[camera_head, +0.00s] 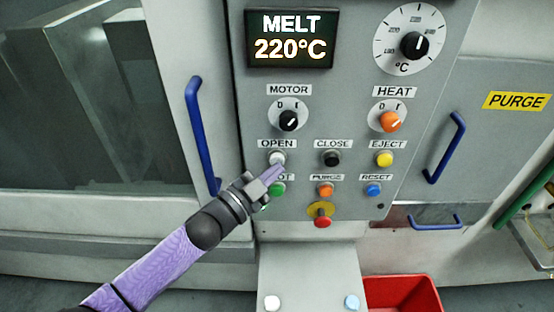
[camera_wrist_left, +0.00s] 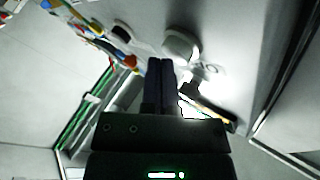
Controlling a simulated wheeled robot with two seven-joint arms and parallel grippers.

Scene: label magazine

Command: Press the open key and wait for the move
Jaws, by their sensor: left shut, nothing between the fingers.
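The open key is a white round button (camera_head: 277,158) under the OPEN label (camera_head: 277,143) on the grey control panel. In the left wrist view the shut fingertips (camera_wrist_left: 160,64) point towards the panel, close beside the large pale round button (camera_wrist_left: 181,44). I cannot tell whether they touch it. My right gripper is out of view.
The black CLOSE key (camera_head: 331,159) and orange PURGE key (camera_head: 326,190) sit close by. A red knob (camera_head: 322,222) juts out below. A blue door handle (camera_head: 200,130) stands left of the panel. The display (camera_head: 291,38) reads MELT 220°C. A red bin (camera_head: 402,293) is below.

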